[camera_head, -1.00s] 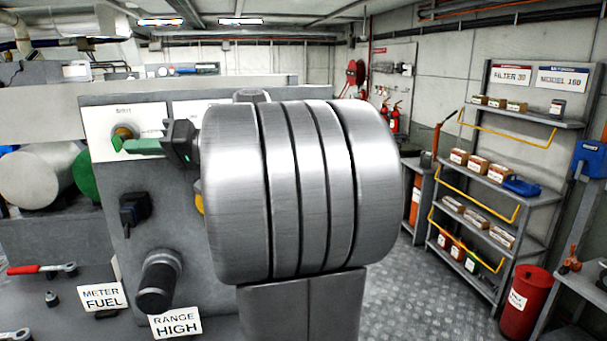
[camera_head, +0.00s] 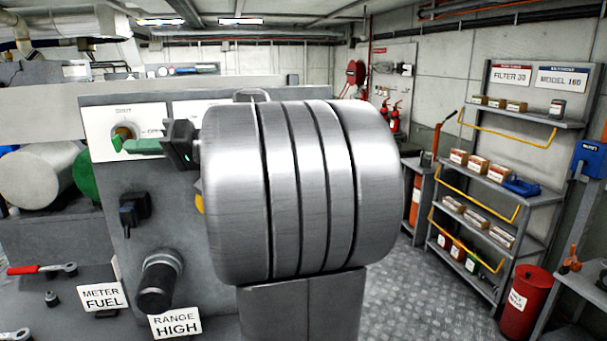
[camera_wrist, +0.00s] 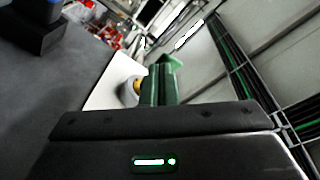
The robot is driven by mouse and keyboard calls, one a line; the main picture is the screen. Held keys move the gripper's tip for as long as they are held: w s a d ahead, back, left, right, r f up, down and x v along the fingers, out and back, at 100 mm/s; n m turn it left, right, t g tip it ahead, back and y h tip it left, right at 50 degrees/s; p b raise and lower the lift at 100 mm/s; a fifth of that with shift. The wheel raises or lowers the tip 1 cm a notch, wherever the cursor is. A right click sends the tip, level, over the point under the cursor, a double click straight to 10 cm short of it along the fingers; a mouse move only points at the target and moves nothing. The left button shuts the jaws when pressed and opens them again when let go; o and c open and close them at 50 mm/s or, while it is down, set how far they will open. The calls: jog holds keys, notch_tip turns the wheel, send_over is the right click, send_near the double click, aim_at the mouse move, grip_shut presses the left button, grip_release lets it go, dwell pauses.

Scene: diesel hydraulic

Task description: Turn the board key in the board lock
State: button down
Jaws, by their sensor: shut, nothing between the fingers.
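The board lock (camera_head: 123,132) is a small round brass-coloured fitting on a white plate at the upper left of the grey panel in the head view. It also shows in the wrist view (camera_wrist: 129,91), to the left of my fingers. My gripper (camera_head: 130,145) has green fingers, shut together with nothing between them. In the head view they point left, with the tips just below and in front of the lock; I cannot tell whether they touch it. In the wrist view the fingers (camera_wrist: 168,72) reach up and away. I cannot make out a separate board key.
My large silver arm joint hides the panel's right part. Below the lock are a dark blue switch (camera_head: 134,209) and a black knob (camera_head: 160,282). Shelves (camera_head: 500,180) and a red bin (camera_head: 524,302) stand right.

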jog(key=shift+s+a+f+b, duration=0.15)
jog(key=shift+s+a+b, duration=0.1)
jog(key=shift+a+b, duration=0.4)
dwell(0.4)
jog(key=d, duration=0.2)
jog(key=w+d, duration=0.1)
jog(key=shift+w+d+r, duration=0.1)
jog(key=shift+d+r, duration=0.1)
jog(key=shift+r, duration=0.2)
dwell(0.3)
jog(key=shift+a, duration=0.1)
jog(key=shift+s+a+f, duration=0.1)
jog(key=shift+s+a, duration=0.1)
jog(key=shift+a, duration=0.4)
jog(key=shift+s+a+f, duration=0.15)
jog(key=shift+s+a, duration=0.1)
jog(key=shift+a, duration=0.3)
jog(key=shift+s+a+f, duration=0.1)
jog(key=shift+s+a, duration=0.1)
jog(key=shift+a, duration=0.4)
jog(key=shift+w+d+p, duration=0.15)
jog(key=shift+d+p, duration=0.15)
jog(key=shift+p, duration=0.05)
